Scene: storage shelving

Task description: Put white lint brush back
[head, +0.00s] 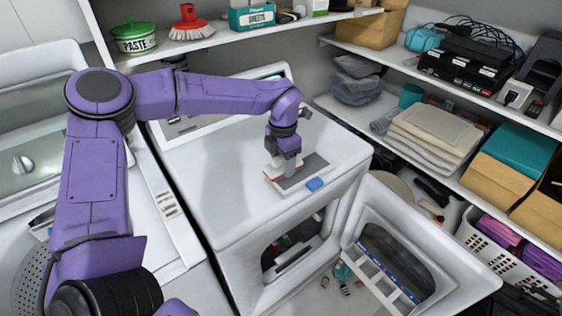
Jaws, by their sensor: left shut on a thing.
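My left gripper (283,168) reaches down over the top of the white front-loading machine (225,190). It is shut on a small, flat, pale thing with reddish and grey parts, which looks like the white lint brush (275,181). The thing is at or just above the machine top; I cannot tell whether it touches. The fingers hide part of it. My right gripper is out of view.
The machine's door (425,240) hangs open at the front right. An upper shelf (230,36) holds a green paste tin (134,38), a red brush (190,22) and a teal sheets box (252,16). Right shelves hold folded towels (437,132), boxes and a basket (500,245).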

